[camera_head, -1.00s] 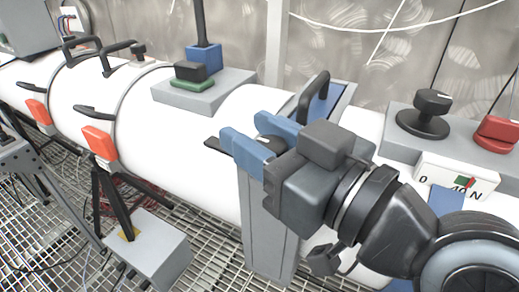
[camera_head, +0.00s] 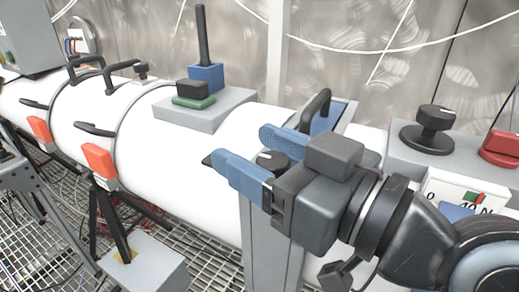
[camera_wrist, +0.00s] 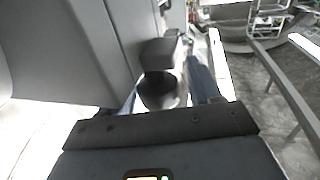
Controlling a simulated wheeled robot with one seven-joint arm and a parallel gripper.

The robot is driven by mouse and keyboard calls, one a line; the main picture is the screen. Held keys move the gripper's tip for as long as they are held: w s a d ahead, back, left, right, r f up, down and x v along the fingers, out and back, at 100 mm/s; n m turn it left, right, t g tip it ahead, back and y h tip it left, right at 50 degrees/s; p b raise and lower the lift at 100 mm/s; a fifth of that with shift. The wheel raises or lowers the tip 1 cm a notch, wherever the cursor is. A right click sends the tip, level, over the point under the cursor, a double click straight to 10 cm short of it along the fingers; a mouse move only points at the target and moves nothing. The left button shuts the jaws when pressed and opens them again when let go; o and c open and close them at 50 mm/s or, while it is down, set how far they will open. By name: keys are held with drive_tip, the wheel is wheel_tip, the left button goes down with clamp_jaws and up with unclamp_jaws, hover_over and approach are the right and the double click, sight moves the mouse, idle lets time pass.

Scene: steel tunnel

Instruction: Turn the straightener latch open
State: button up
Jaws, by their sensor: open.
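The latch is a black knob (camera_head: 272,160) with a dark lever whose tip (camera_head: 207,160) points left. It sits on top of an upright grey housing (camera_head: 258,240) that straddles the white tube. My gripper (camera_head: 245,150) is open, with its blue fingers on either side of the knob. Part of the lever is hidden behind the near finger. In the wrist view the dark rounded latch (camera_wrist: 160,90) lies between the two blue fingers, with its lever running away from me. I cannot tell whether the fingers touch it.
A black handle (camera_head: 316,108) stands on the housing just behind my gripper. A black knob (camera_head: 435,122), a red knob (camera_head: 500,146) and a dial panel (camera_head: 462,192) are to the right. A blue block with an upright black lever (camera_head: 203,45) stands farther left on the tube.

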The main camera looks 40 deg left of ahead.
drive_tip(key=d+b, duration=0.1)
drive_tip(key=d, duration=0.6)
drive_tip(key=shift+d+b, duration=0.3)
drive_tip(key=shift+d, duration=0.1)
